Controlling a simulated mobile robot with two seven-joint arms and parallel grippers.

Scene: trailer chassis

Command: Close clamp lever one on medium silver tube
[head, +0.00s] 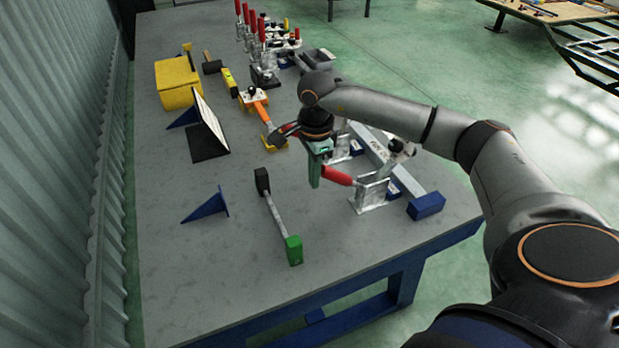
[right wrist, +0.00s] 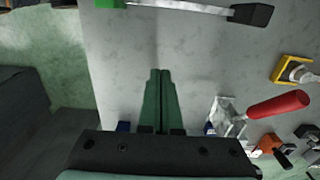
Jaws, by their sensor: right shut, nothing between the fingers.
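The silver tube (head: 376,152) lies near the table's right edge, with a blue block (head: 426,206) at its near end. A metal toggle clamp (head: 372,194) stands beside the tube, and its red lever (head: 338,176) points left, away from the tube and nearly level. A second clamp (head: 345,146) farther back is partly hidden by my arm. My right gripper (head: 315,174) has green fingers, shut and empty, close to the red lever's free end. In the right wrist view the fingers (right wrist: 160,100) are left of the red lever (right wrist: 278,106) and appear apart from it.
A blue bracket (head: 207,206), a dark angled plate (head: 209,145) and a yellow case (head: 177,82) are farther left. Several red-handled clamps (head: 262,45) stand at the back. The table's near left is clear.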

